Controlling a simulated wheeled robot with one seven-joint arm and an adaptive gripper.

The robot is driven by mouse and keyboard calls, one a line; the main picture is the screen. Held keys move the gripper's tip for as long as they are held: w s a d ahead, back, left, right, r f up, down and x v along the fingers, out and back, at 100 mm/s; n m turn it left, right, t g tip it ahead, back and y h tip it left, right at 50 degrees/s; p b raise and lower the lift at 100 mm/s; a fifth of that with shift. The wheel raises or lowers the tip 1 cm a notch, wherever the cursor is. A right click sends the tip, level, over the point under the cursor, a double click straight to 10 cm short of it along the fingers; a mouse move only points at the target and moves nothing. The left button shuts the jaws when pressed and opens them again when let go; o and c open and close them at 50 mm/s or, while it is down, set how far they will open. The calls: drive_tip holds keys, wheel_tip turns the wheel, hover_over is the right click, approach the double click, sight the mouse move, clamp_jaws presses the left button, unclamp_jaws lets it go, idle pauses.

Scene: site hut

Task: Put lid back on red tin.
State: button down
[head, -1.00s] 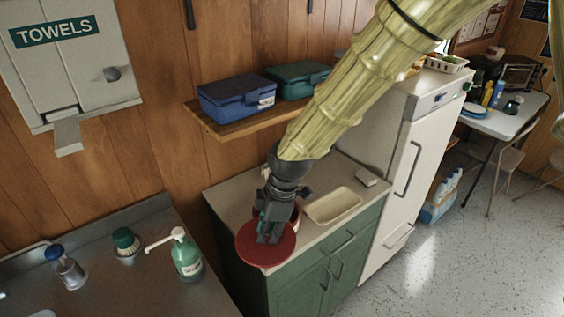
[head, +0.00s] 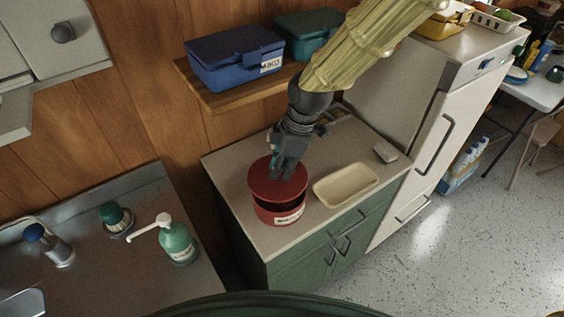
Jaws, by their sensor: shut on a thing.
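The red tin (head: 279,214) stands upright on the beige top of the green cabinet, with a white label on its front. My gripper (head: 283,172) is shut on the round red lid (head: 268,190), holding it from above. The lid is over the tin and looks slightly tilted. A dark gap shows between the lid and the tin's front rim. The far side of the tin's rim is hidden by the lid and my gripper.
A cream tray (head: 346,186) lies right of the tin, with a small pale block (head: 385,152) beyond it. The shelf with a blue box (head: 236,58) and a teal box (head: 306,34) is above and behind. A soap bottle (head: 177,243) stands on the left counter.

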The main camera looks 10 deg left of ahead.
drive_tip(key=w+f+b, duration=0.1)
drive_tip(key=f, duration=0.1)
drive_tip(key=w+f, duration=0.1)
drive_tip(key=shift+w+f+b, duration=0.1)
drive_tip(key=shift+f+b, duration=0.25)
drive_tip(key=shift+f, duration=0.2)
drive_tip(key=shift+s, duration=0.4)
drive_tip(key=shift+s+f+b, duration=0.2)
drive_tip(key=shift+f+b, duration=0.1)
drive_tip(key=shift+b, duration=0.1)
drive_tip(key=shift+w+f, duration=0.4)
drive_tip(key=shift+f, duration=0.3)
drive_tip(key=shift+s+r, duration=0.15)
drive_tip(key=shift+s, duration=0.1)
drive_tip(key=shift+w, duration=0.15)
